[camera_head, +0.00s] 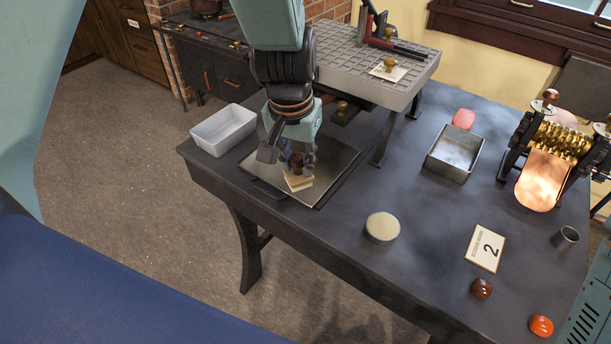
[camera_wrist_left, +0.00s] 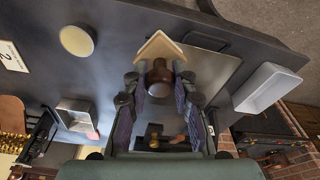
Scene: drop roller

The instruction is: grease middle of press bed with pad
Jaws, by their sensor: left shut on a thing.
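My left gripper (camera_head: 288,159) is shut on the pad (camera_head: 298,182), a pale block with a dark brown knob. The pad is over the near part of the press bed (camera_head: 335,166), a flat grey metal plate on the dark table. I cannot tell whether the pad touches the plate. In the left wrist view the knob (camera_wrist_left: 158,78) is between the fingers, and the pale pad (camera_wrist_left: 158,47) shows beyond it, over the plate (camera_wrist_left: 215,72). A round tin with a cream-coloured top (camera_head: 382,227) stands to the right on the table. My right gripper is not in view.
A white tray (camera_head: 223,129) stands left of the plate. A grey raised slotted table (camera_head: 372,75) is behind it. A metal tin (camera_head: 455,152), a roller machine (camera_head: 548,152), a number 2 card (camera_head: 485,248), a cup (camera_head: 565,237) and two knobs stand to the right.

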